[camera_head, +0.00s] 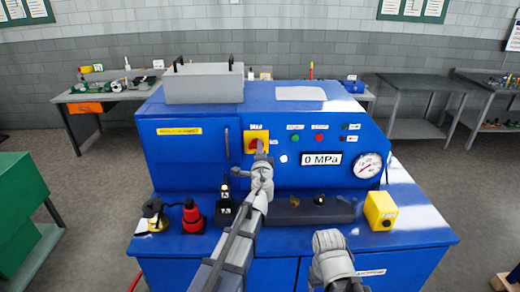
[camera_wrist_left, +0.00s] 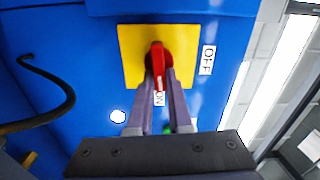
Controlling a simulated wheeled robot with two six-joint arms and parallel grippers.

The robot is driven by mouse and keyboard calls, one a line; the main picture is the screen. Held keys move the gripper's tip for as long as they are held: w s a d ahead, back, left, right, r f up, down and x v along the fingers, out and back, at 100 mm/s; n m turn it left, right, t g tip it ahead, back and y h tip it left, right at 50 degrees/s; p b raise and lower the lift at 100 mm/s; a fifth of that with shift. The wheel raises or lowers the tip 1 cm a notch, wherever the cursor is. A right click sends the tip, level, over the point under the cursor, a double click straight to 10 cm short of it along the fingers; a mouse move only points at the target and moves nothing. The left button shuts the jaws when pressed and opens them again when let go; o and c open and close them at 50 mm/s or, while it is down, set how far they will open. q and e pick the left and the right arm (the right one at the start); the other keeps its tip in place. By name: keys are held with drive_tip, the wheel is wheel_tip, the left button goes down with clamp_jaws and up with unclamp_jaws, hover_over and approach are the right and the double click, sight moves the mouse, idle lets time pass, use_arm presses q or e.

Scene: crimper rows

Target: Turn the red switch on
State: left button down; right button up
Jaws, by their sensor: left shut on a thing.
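The red switch (camera_wrist_left: 158,58) sits on a yellow square plate (camera_wrist_left: 131,50) on the blue machine's front. My left gripper (camera_wrist_left: 158,78) is shut on the switch's handle, with one finger on each side. In the left wrist view the handle's long end points down, towards the ON label (camera_wrist_left: 159,98); the OFF label (camera_wrist_left: 207,60) is to the right of the plate.
The machine's front has a green button (camera_head: 295,138), a red button (camera_head: 319,138), a 0 MPa display (camera_head: 321,159) and a round gauge (camera_head: 367,166). A red-and-black tool (camera_head: 193,217) and a yellow box (camera_head: 380,211) stand on the ledge. A black cable (camera_wrist_left: 66,85) hangs at left in the wrist view.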

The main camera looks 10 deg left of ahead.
use_arm(q)
drive_tip(key=shift+f+m, duration=0.1)
drive_tip(key=shift+m, duration=0.5)
drive_tip(key=c, duration=0.8)
unclamp_jaws()
drive_tip(key=shift+c, duration=0.2)
drive_tip(key=shift+s, duration=0.15)
drive_tip(key=v, duration=0.7)
drive_tip(key=shift+s, duration=0.3)
drive_tip(key=shift+d, duration=0.15)
